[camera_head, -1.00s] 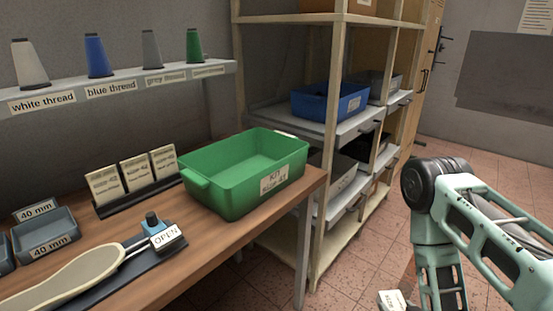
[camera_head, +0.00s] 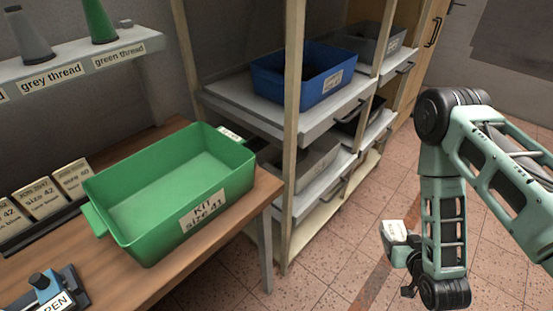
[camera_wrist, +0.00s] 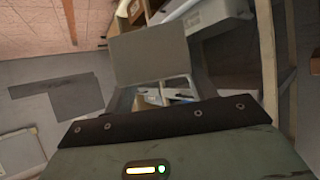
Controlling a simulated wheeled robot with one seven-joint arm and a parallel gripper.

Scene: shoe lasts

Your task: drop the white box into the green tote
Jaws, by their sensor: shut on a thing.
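The green tote (camera_head: 155,238) stands on the wooden table at the left in the head view, and its visible inside is empty. Its front label reads "KIT size 41". The white box (camera_head: 395,231) is at the lower right, with small print on its top. My gripper (camera_head: 407,250) is shut on it and holds it out over the floor, well right of the tote and apart from it. In the wrist view a plain grey face, likely the shaded box (camera_wrist: 148,55), stands beyond my gripper's dark edge. The fingertips are mostly hidden.
The shelf rack (camera_head: 292,130) with a blue bin (camera_head: 300,75) and grey bins stands behind and right of the tote. Floor between table and arm is open.

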